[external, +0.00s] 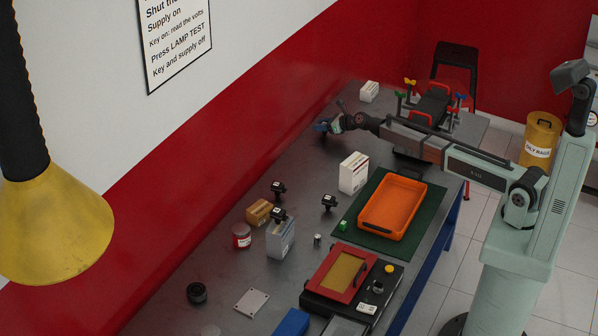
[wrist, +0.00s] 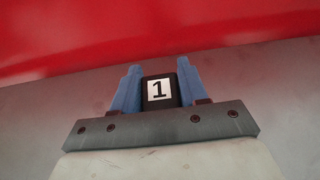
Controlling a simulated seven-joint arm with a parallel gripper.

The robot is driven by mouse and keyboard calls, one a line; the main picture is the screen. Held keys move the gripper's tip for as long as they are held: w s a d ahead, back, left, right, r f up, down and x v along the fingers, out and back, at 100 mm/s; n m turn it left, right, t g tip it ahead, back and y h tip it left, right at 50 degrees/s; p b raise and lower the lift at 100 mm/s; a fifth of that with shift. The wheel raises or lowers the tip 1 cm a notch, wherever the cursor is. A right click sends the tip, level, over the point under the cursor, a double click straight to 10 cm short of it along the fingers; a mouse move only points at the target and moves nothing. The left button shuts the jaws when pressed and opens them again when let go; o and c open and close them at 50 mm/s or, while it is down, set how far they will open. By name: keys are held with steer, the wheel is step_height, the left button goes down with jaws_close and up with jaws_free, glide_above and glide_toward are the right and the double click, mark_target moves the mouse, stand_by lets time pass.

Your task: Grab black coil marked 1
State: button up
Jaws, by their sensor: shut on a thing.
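The black coil marked 1 (wrist: 158,91) sits between the two blue fingers of my gripper (wrist: 157,88) in the wrist view. Its white label with the figure 1 faces the camera. My gripper is shut on it, with a finger against each side. In the external view my gripper (external: 322,127) is at the far part of the grey table, near the red wall. The coil is too small there to make out. I cannot tell whether it touches the table.
Other black coils (external: 278,187) stand nearer, around a grey-white box (external: 280,238). A white box (external: 353,172) and an orange tray (external: 417,190) on a green mat (external: 431,213) lie along the table. An engine rig (external: 433,103) stands at the far end.

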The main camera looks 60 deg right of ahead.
steer(key=c, duration=0.3)
steer(key=shift+c, duration=0.2)
